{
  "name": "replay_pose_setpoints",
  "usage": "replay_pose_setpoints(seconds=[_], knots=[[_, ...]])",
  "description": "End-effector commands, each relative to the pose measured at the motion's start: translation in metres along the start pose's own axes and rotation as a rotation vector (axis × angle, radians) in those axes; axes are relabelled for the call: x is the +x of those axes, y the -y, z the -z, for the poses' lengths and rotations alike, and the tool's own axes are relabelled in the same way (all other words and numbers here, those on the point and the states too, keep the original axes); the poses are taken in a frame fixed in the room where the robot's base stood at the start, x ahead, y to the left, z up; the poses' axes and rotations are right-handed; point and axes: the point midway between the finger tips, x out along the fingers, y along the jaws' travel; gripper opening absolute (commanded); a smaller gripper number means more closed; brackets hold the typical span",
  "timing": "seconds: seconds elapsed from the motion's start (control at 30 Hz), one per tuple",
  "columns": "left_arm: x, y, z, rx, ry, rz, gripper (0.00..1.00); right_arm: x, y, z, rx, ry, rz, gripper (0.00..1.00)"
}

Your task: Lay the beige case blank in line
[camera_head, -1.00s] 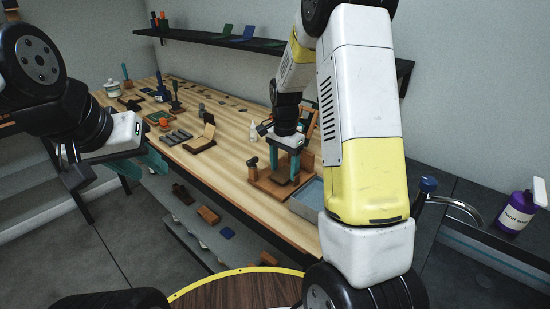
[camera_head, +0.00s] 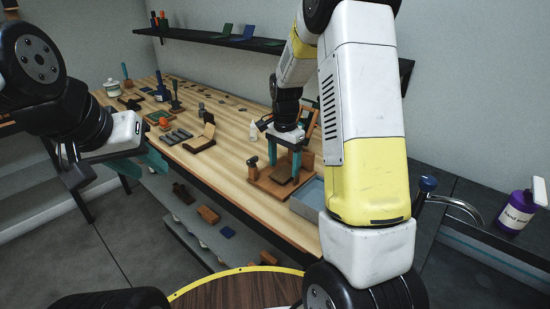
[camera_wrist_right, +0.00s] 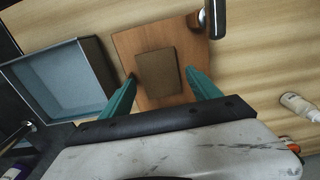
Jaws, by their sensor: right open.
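A brownish-beige flat square piece, which looks like the case blank (camera_wrist_right: 158,73), lies on a wooden base board (camera_wrist_right: 187,37) in the right wrist view. The board (camera_head: 262,182) also shows on the bench in the head view, with the piece (camera_head: 284,174) on it. My right gripper (camera_wrist_right: 160,82) is open and empty. Its teal fingers stand apart on either side of the piece's near part, seemingly above the board. Whether they touch it cannot be told. My left gripper (camera_head: 142,166) hangs in front of the bench's left part, its teal fingers apart and empty.
A grey-blue tray (camera_wrist_right: 92,58) stands just beside the board.

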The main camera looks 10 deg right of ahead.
Motion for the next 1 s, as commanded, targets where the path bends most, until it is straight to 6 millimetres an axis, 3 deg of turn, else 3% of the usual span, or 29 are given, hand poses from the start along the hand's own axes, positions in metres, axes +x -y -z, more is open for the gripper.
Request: replay_pose_setpoints(seconds=[0.5, 1.0], knots=[[0.000, 0.000, 0.000, 0.000, 0.000, 0.000, 0.36, -0.052, 0.000, 0.000, 0.000, -0.001, 0.001, 0.71], [0.000, 0.000, 0.000, 0.000, 0.000, 0.000, 0.36, -0.065, -0.003, -0.002, -0.014, 0.000, 0.011, 0.71]])
